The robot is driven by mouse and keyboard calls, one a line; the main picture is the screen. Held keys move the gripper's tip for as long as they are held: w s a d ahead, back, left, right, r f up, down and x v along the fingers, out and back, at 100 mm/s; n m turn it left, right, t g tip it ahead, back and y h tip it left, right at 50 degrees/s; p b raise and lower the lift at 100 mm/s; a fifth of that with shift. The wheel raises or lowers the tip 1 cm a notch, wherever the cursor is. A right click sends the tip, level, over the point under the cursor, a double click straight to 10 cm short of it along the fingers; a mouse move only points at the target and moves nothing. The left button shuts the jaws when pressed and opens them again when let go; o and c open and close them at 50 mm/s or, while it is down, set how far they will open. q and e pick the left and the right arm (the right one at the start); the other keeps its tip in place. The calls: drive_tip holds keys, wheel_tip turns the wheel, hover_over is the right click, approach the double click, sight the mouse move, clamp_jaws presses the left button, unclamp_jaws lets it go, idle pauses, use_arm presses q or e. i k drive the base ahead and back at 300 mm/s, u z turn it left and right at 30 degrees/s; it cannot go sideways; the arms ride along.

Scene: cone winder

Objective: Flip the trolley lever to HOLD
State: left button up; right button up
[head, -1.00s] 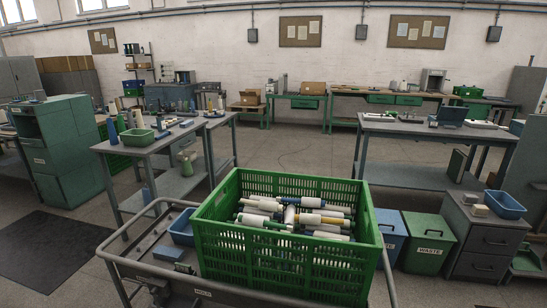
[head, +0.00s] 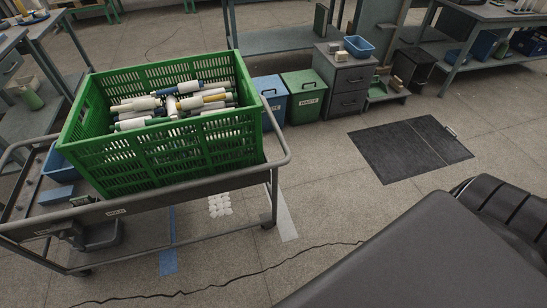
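The trolley (head: 150,202) stands at the left, with a grey tubular frame and a dark front rail. A small light label (head: 115,212) is on the front rail; its text is too small to read surely. A dark fitting (head: 75,236) hangs below the rail to the left of the label. I cannot make out a lever or its position clearly. A green crate (head: 165,155) full of white, blue and yellow cones and tubes rests on the trolley. Neither of my grippers is in view.
Blue (head: 272,99) and green (head: 304,96) waste bins and a grey drawer cabinet (head: 345,85) stand behind the trolley. Part of my body fills the lower right.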

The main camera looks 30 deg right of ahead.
sight(63, 235)
drive_tip(key=z, duration=1.95)
drive_tip(key=k, duration=0.9)
drive_tip(key=u, duration=1.45)
